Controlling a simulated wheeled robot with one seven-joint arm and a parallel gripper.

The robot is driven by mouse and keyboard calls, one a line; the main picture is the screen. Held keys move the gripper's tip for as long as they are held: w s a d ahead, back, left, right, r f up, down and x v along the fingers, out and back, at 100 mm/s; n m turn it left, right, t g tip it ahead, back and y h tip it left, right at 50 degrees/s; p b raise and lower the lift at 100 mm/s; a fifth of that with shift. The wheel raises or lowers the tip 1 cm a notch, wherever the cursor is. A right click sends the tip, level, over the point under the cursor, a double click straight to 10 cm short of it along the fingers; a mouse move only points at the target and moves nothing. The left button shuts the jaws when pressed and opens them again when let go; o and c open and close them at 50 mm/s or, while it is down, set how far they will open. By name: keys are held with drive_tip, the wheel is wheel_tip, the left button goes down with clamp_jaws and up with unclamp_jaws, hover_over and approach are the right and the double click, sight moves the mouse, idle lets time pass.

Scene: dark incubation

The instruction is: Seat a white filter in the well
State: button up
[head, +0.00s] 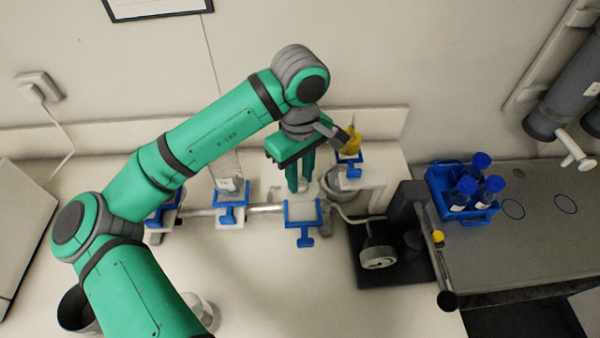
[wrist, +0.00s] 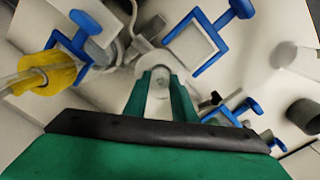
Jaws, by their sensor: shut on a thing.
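My gripper (head: 298,188) points down over the bench, its green fingers just behind a blue-framed stand (head: 303,222). In the wrist view my gripper (wrist: 158,88) is shut on a small pale piece (wrist: 158,78), which looks like the white filter. The fingers hide much of it, and in the head view I cannot make it out. A grey round bowl (head: 338,188) stands right of the fingers, partly hidden. I cannot tell for sure which part is the well.
A yellow piece (head: 350,141) sits in a blue holder behind right. A clear vessel (head: 227,168) stands left. The front middle of the bench is clear.

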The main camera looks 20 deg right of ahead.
drive_tip(key=shift+f, duration=0.3)
drive_tip(key=o, duration=1.1)
drive_tip(key=shift+r, duration=0.1)
wheel_tip(320, 180, up, 11)
drive_tip(key=shift+f, duration=0.2)
